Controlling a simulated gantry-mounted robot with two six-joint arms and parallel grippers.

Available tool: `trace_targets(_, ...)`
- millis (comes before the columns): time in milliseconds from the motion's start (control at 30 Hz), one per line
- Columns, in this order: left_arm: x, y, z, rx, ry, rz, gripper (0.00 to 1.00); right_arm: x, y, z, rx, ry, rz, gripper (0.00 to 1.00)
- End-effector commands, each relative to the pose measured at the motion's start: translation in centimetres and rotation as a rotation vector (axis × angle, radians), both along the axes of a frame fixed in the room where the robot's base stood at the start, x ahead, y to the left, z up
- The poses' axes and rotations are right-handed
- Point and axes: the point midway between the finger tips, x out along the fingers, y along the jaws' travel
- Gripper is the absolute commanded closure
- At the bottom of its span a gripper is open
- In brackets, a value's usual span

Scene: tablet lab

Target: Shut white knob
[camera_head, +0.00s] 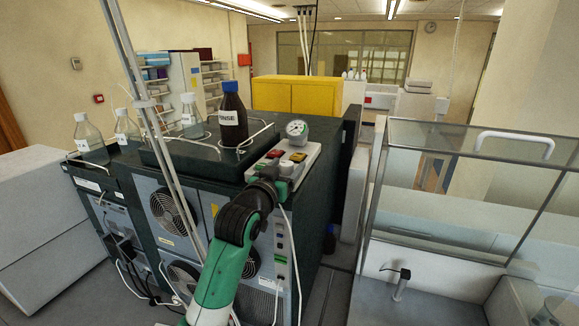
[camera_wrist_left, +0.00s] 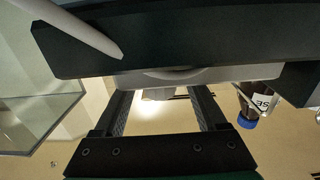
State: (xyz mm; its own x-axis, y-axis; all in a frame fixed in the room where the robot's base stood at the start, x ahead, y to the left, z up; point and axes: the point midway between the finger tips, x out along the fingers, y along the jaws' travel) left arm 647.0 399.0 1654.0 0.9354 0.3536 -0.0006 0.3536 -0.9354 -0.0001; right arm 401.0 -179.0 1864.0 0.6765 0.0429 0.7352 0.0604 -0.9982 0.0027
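My left gripper (camera_head: 268,180) is at the front edge of a white control panel (camera_head: 311,152) on the dark machine. It partly hides that edge in the head view. In the left wrist view, the left gripper (camera_wrist_left: 163,94) is open. A pale rounded part (camera_wrist_left: 165,75) sits just beyond and between its fingertips, under a dark ledge. It may be the white knob, but I cannot tell for sure. I see no contact between it and the fingers. My right gripper is not in view.
A brown bottle with a blue cap (camera_head: 232,118) stands on the machine, left of the panel. Clear bottles stand further left. A glass-walled enclosure (camera_head: 440,140) is at the right.

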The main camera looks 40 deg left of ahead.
Motion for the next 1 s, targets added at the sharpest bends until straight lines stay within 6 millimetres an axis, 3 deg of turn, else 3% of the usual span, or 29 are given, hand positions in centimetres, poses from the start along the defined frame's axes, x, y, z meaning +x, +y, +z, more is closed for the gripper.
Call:
trace_targets(67,-0.01,-0.01,0.02,0.0,0.0,0.0,0.4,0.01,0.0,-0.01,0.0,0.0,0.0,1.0)
trace_targets(400,-0.01,-0.03,0.02,0.0,-0.001,0.0,1.0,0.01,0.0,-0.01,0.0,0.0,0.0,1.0)
trace_targets(667,0.01,0.14,-0.08,-0.002,0.003,-0.039,1.0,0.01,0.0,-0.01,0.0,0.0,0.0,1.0)
trace_targets(1000,0.0,0.16,-0.19,-0.002,0.004,-0.242,1.0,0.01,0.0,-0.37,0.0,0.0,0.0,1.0)
